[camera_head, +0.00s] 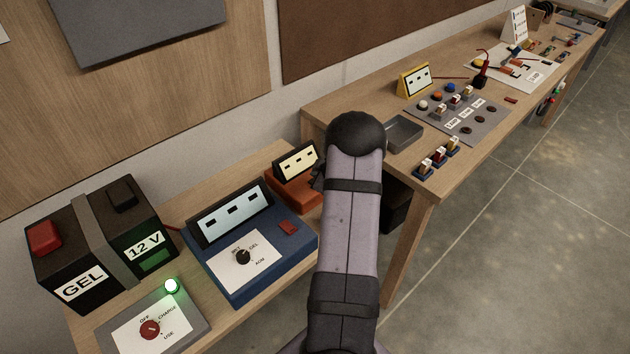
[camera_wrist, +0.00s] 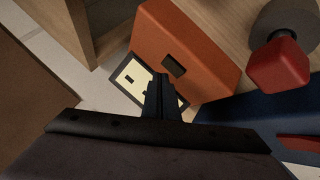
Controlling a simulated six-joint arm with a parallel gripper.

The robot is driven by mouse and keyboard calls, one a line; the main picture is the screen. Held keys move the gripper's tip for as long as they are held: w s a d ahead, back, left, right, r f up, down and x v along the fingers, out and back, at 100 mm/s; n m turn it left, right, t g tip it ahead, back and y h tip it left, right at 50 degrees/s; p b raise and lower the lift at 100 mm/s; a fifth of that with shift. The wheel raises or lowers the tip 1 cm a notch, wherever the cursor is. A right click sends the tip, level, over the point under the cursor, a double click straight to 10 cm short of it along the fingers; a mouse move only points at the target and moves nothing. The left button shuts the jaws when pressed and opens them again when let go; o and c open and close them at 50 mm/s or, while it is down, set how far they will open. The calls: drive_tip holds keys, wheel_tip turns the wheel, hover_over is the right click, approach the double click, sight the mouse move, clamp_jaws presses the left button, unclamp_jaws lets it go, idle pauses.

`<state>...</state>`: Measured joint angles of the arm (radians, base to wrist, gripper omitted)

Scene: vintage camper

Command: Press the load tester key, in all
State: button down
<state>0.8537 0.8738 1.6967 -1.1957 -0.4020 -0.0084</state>
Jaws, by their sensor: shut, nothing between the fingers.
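The load tester appears to be the small orange box (camera_head: 292,194) with a cream display (camera_head: 298,162) showing dark dashes, in the middle of the head view behind my arm. In the wrist view the orange box (camera_wrist: 195,35) fills the upper middle, with a dark rectangular key (camera_wrist: 173,65) on its face. My gripper (camera_wrist: 159,82) is shut and empty. Its fingertips show close to the key and overlap the cream display (camera_wrist: 133,78); I cannot tell whether they touch the box. In the head view my arm hides the right part of the box and most of the gripper.
A blue charger (camera_head: 262,262) with a dial and red button (camera_head: 288,227) stands just left of the orange box. A red-topped grey post (camera_wrist: 280,62) is close by. A GEL battery (camera_head: 100,240) and switch panel (camera_head: 155,325) are further left. A second bench (camera_head: 330,112) stands right.

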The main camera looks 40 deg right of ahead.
drive_tip(key=shift+f, duration=0.2)
idle(0.5)
drive_tip(key=shift+f, duration=0.25)
drive_tip(key=shift+f+b, duration=0.4)
drive_tip(key=shift+b, duration=0.1)
idle(0.6)
idle(0.4)
drive_tip(key=shift+r+p, duration=0.85)
drive_tip(key=shift+p, duration=0.05)
wheel_tip(320, 180, up, 5)
drive_tip(key=p, duration=0.5)
idle(0.7)
